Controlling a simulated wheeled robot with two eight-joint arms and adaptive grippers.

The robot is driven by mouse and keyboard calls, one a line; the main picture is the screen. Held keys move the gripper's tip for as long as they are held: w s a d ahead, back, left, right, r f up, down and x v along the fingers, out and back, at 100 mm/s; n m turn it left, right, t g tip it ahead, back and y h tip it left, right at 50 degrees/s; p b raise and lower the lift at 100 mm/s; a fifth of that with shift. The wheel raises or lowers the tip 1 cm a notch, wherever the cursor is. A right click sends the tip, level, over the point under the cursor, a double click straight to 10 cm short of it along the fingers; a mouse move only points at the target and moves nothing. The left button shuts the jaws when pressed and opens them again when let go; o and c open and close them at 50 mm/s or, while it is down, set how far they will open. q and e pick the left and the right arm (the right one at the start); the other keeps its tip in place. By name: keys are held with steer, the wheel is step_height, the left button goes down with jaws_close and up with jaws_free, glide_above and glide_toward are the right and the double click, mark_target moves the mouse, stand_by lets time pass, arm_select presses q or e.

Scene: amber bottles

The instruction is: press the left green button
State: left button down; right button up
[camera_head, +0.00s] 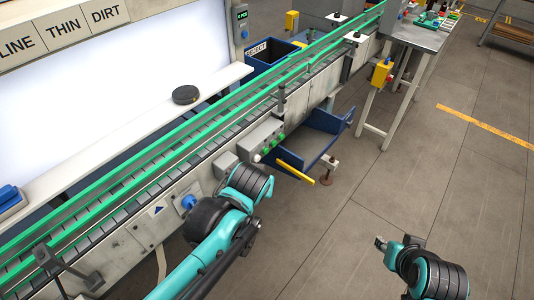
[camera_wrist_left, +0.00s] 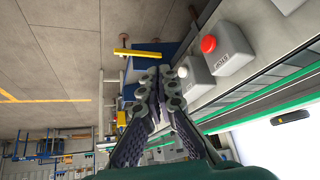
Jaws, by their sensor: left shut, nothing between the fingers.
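A grey control box (camera_head: 262,137) is fixed to the conveyor's near side in the head view. It carries a row of green buttons. The left green button (camera_head: 265,151) is the one nearest the white button (camera_head: 257,158). My left arm reaches in from the left, and its black and teal wrist is just below and left of the box. My left gripper (camera_wrist_left: 168,82) shows in the wrist view, shut and empty; its fingers hide what lies straight behind them. No green button can be made out there.
The conveyor (camera_head: 150,165) with green rails runs diagonally. A blue bin (camera_head: 318,140) with a yellow bar (camera_head: 296,172) is right of the control box. The wrist view shows a red button (camera_wrist_left: 208,44) on a grey box and a white button (camera_wrist_left: 183,71).

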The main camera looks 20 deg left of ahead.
mark_target(266, 151)
arm_select(q)
steer(key=w+d+f+n+t+y+b, duration=0.1)
steer(key=w+d+f+n+y, duration=0.1)
steer(key=w+f, duration=0.3)
steer(key=w+d+f+n+y+b, duration=0.1)
steer(key=w+d+f+n+y, duration=0.2)
steer(key=w, duration=0.9)
step_height(266, 151, down, 3)
steer(key=shift+d+n+t, duration=0.4)
steer(key=shift+d+n, duration=0.1)
steer(key=shift+d, duration=0.1)
steer(key=w+a, duration=0.3)
steer(key=a, duration=0.5)
steer(key=shift+a, duration=0.15)
steer(key=shift+a, duration=0.1)
steer(key=shift+w+a, duration=0.15)
steer(key=shift+a, duration=0.15)
